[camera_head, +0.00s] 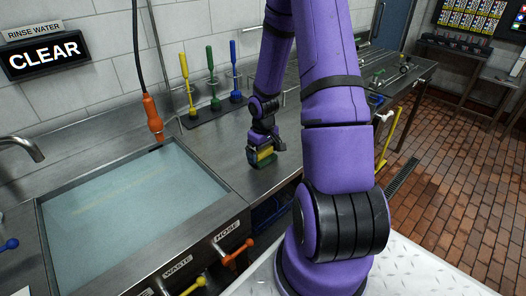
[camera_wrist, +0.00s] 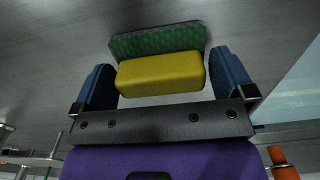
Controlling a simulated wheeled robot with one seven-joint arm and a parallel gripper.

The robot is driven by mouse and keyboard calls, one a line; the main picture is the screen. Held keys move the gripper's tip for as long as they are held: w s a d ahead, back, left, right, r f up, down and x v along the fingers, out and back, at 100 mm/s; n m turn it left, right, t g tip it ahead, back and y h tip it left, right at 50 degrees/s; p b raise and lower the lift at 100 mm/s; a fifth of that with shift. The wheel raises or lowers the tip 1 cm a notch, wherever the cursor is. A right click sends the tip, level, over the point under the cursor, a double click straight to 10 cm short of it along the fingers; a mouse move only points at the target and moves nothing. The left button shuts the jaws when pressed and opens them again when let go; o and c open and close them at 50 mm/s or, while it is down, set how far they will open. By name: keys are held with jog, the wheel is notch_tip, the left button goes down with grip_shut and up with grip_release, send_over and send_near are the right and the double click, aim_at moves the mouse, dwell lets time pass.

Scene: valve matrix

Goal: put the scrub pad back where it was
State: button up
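The scrub pad (camera_wrist: 160,73) is a yellow block with a green scouring layer. In the wrist view it lies between the two dark blue fingers of my gripper (camera_wrist: 162,78), yellow part nearer the camera.
A water-filled sink (camera_head: 130,215) is at left, with an orange spray nozzle (camera_head: 153,117) hanging over it. Yellow, green and blue brushes (camera_head: 212,80) stand in a rack behind my gripper. Orange (camera_head: 236,255) and yellow (camera_head: 194,286) valve handles line the front. Bare counter surrounds the pad.

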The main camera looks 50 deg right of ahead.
notch_tip(320, 180, up, 11)
jog(key=shift+f, duration=0.15)
jog(key=s+a+r+t+h, duration=0.1)
jog(key=s+a+r, duration=0.1)
jog(key=a+r, duration=0.6)
jog(key=s+a+r+t+h, duration=0.1)
jog(key=s+a+r, duration=0.3)
jog(key=r, duration=0.7)
jog(key=s+a+r+t+y, duration=0.2)
jog(key=s+a+r+t, duration=0.1)
jog(key=s+a+r, duration=0.5)
jog(key=s+a, duration=0.2)
jog(key=s, duration=0.1)
jog(key=shift+s+a+n, duration=0.15)
jog(key=shift+s+n, duration=0.05)
jog(key=shift+n, duration=0.1)
